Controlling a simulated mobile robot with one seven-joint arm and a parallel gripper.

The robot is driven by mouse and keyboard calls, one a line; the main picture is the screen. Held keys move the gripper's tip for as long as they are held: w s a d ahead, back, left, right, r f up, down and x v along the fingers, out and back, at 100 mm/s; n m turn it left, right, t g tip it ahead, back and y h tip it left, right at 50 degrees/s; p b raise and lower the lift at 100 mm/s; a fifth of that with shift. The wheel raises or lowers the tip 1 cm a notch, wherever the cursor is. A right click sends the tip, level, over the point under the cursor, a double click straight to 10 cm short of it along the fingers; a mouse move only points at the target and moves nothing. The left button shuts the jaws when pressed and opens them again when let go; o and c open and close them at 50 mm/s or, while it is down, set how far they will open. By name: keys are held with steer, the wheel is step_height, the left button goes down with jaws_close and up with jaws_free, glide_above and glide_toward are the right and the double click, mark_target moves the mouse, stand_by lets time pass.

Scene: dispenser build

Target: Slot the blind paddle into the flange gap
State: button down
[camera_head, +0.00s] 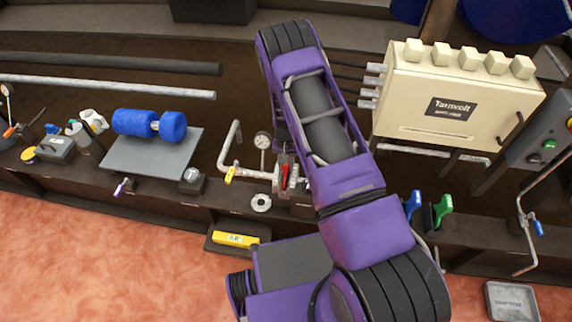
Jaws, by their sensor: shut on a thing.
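My gripper (284,158) is at the end of my purple arm, low over the bench, mostly hidden behind the arm's links. It is shut on a thin red piece, which I take to be the blind paddle (284,174). The paddle stands roughly upright at the flanges (277,182) on the grey pipe. Whether it is inside the gap or just above it cannot be told, as the parts are small and overlap.
A pressure gauge (262,141) and bent pipe (229,144) stand left of the flanges. A grey ring (261,203) is on the front ledge. A cream cabinet (455,100) stands right, blue and green handles (441,208) below it.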

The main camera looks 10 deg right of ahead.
steer(key=c, duration=0.6)
jaws_free()
steer(key=shift+o, duration=0.4)
steer(key=o, duration=0.4)
steer(key=shift+o, duration=0.2)
steer(key=shift+r+p, duration=2.15)
steer(key=shift+r, duration=1.85)
